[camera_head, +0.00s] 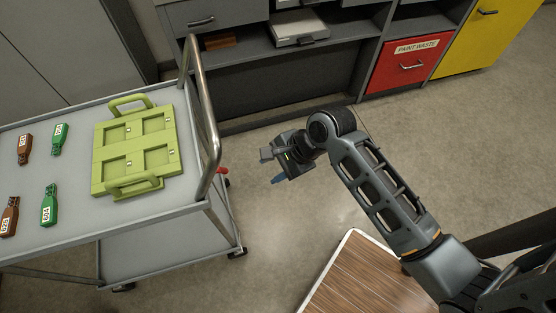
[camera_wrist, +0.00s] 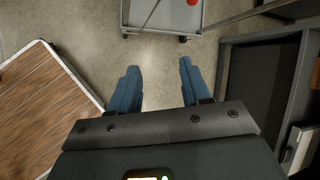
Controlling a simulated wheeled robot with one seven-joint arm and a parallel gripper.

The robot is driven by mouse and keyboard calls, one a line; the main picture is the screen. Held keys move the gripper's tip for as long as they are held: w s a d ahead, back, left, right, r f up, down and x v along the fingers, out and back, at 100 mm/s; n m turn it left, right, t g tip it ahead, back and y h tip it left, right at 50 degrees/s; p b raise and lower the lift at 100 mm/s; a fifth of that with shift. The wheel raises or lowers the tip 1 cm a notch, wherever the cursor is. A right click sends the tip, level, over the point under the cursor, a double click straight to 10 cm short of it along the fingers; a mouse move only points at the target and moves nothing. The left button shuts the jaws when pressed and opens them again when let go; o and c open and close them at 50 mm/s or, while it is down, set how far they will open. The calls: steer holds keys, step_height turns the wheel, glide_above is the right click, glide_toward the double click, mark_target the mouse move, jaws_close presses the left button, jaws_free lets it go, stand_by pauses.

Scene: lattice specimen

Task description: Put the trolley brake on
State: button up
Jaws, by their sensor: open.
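The grey metal trolley (camera_head: 150,250) stands at the left in the head view, and its lower end shows at the top of the wrist view (camera_wrist: 150,22). A small red part (camera_head: 222,170), perhaps the brake pedal, sticks out at the trolley's right end, below the upright handle rail (camera_head: 203,120). The red part also shows at the top edge of the wrist view (camera_wrist: 193,2). My gripper (camera_head: 272,168) is right of the trolley, apart from it. Its blue fingers (camera_wrist: 160,68) are open with only floor between them. The red part's setting cannot be told.
A green case (camera_head: 137,145) and several tagged red-brown and green items lie on the trolley top. A wood-topped table (camera_head: 365,280) is near at the bottom. Grey cabinets (camera_head: 290,90) and a red paint-waste bin (camera_head: 400,65) line the back. Floor between trolley and table is clear.

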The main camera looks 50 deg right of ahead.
mark_target(224, 169)
steer(key=w+a+f, duration=0.1)
steer(key=w+a, duration=0.1)
steer(key=w, duration=0.1)
steer(key=w+a+f, duration=0.1)
steer(key=w+a, duration=0.1)
steer(key=w, duration=0.2)
steer(key=w+a+f, duration=0.1)
steer(key=w+a, duration=0.1)
steer(key=w, duration=0.2)
steer(key=shift+w+a+f, duration=0.15)
steer(key=shift+a+f, duration=0.1)
steer(key=shift+w+a+f, duration=0.15)
steer(key=shift+w+f, duration=0.15)
steer(key=shift+f, duration=0.3)
jaws_close()
